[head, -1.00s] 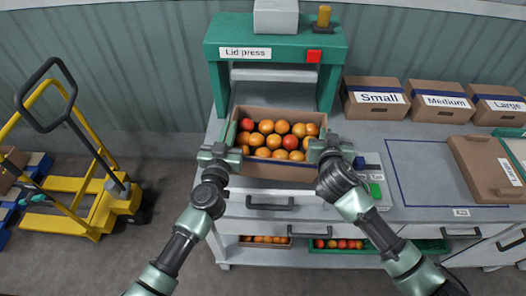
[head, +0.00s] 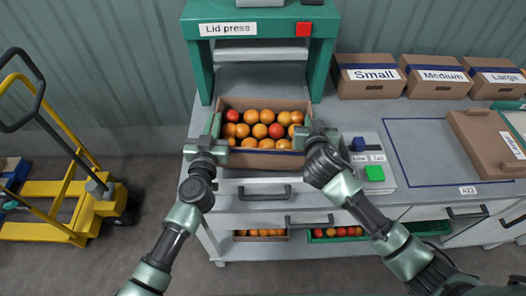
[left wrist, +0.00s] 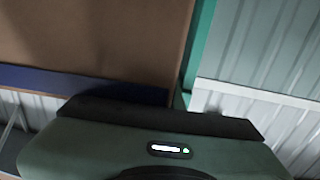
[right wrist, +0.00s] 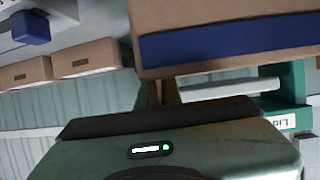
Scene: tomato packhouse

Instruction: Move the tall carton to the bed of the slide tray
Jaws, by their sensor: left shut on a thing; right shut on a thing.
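A brown carton (head: 262,160) full of red and orange tomatoes is in front of the green lid press in the head view. My left gripper (head: 212,150) is shut on its left side and my right gripper (head: 316,139) is shut on its right side. Its wall and blue band fill the upper left of the left wrist view (left wrist: 90,40) and the top of the right wrist view (right wrist: 235,15). A grey bed (head: 262,84) shows behind the carton, under the press. Whether the carton is raised off the surface, I cannot tell.
The lid press (head: 200,62) stands behind the carton. A control box with a green button (head: 374,173) is right of my right gripper. Labelled cartons (head: 368,86) line the back right. A flat carton (head: 482,140) lies at the far right. A yellow pallet truck (head: 85,205) is left.

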